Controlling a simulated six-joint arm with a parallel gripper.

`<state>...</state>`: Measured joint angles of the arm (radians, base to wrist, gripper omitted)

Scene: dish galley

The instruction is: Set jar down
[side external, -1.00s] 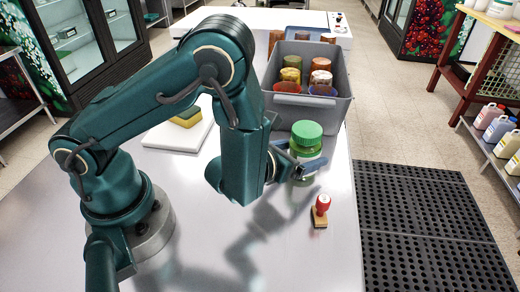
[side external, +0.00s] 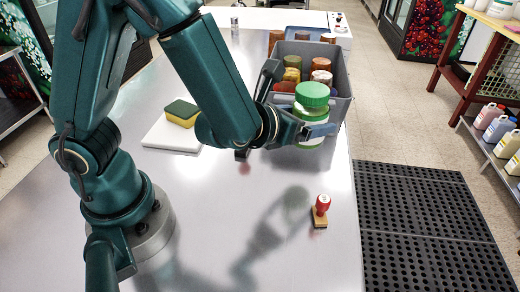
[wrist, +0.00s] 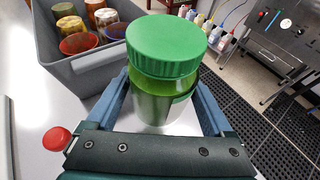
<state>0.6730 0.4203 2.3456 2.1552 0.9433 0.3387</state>
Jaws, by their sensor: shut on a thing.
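The jar (side external: 311,103) has a green screw lid and a clear body with green contents and a pale label. My gripper (side external: 318,131) is shut on the jar's body, and the jar stands upright between the fingers. In the side external view the jar is in front of the grey bin's near right corner and appears raised above the metal counter (side external: 250,215). In the wrist view the jar (wrist: 166,48) fills the middle between the two blue fingers, and its base is partly hidden by my gripper.
A grey bin (side external: 340,112) with several cups stands just behind the jar. A red-handled stamp (side external: 320,211) stands near the counter's right edge. A sponge (side external: 182,112) rests on a white board (side external: 160,137) at left.

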